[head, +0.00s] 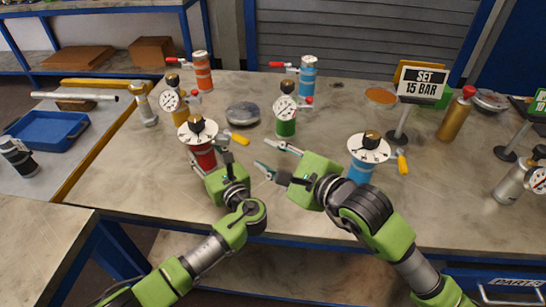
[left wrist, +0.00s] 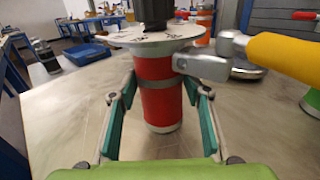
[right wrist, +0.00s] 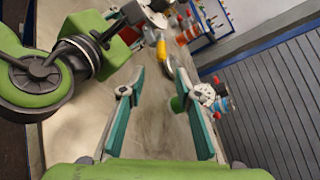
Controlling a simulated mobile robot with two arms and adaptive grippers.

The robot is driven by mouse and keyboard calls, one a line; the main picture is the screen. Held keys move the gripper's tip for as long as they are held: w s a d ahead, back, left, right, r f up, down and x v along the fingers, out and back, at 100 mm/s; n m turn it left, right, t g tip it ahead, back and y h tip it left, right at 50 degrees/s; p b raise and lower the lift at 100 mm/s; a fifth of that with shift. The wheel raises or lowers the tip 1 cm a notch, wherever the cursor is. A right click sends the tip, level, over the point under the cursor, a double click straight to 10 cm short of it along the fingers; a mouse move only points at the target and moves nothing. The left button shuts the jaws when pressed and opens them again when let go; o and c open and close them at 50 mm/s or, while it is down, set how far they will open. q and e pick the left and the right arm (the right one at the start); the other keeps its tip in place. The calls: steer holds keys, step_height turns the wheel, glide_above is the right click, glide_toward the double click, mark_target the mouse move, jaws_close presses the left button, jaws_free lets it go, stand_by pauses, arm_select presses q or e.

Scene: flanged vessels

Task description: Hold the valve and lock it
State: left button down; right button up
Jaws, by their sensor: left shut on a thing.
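The red valve (head: 205,157) stands upright at the near left of the bench, with a white dial (head: 198,130), a dark knob on top and a yellow lever (head: 238,138) pointing right. My left gripper (head: 217,155) is shut on its red body from the near side. In the left wrist view the red body (left wrist: 158,88) stands between the fingers (left wrist: 160,118), with the yellow handle (left wrist: 285,58) above right. My right gripper (head: 272,157) is open and empty, to the right of the red valve and apart from it. Its spread fingers (right wrist: 146,88) show in the right wrist view.
A blue valve (head: 362,168) with a yellow lever stands right. A green gauge vessel (head: 286,124) and a grey disc (head: 243,113) are behind. A "SET 15 BAR" sign (head: 421,85) and a gold bottle (head: 456,115) stand at right.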

steer(key=shift+s+d+r, duration=0.15)
steer(key=shift+s+d, duration=0.15)
steer(key=shift+s, duration=0.1)
